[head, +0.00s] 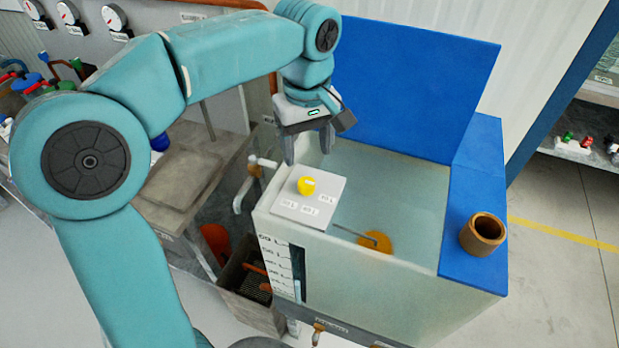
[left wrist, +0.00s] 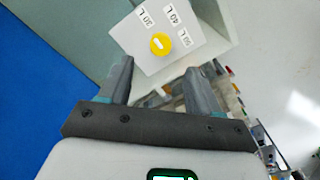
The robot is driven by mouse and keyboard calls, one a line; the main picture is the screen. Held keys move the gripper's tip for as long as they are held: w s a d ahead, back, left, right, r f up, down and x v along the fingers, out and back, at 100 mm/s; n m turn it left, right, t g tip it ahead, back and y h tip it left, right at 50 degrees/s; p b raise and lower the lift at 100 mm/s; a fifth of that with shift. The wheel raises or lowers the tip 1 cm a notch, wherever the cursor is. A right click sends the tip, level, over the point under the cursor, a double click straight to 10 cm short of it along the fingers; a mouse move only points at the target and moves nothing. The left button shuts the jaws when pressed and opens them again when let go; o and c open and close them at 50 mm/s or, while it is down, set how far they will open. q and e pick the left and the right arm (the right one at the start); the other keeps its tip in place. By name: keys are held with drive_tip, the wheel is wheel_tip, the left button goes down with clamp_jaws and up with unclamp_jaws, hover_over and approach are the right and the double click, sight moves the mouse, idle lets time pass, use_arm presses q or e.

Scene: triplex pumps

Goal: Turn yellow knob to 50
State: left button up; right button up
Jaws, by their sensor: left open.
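The yellow knob (head: 306,185) sits on a white panel (head: 318,212) at the corner of a tank. Small volume labels stand around it. In the left wrist view, the yellow knob (left wrist: 160,44) has a short white mark, and labels that look like 30 L, 40 L and 50 L lie beside it. I cannot tell exactly which label the mark points to. My left gripper (head: 308,152) is open and empty, above and behind the knob and apart from it. In the left wrist view, the knob lies beyond the two fingertips (left wrist: 167,66), between their lines. My right gripper is not in view.
The tank (head: 375,290) has a level scale on its front. Its blue lid (head: 415,85) stands open behind the gripper. An orange float (head: 377,242) is inside. A brown cup (head: 482,234) is on the blue right rim. A pipe with a valve (head: 245,185) is left of the panel.

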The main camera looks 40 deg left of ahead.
sight(307, 182)
use_arm(q)
wheel_tip(307, 182, down, 8)
drive_tip(key=shift+f, duration=0.1)
drive_tip(key=shift+s+a+f, duration=0.1)
drive_tip(key=shift+f, duration=0.35)
drive_tip(key=c, duration=1)
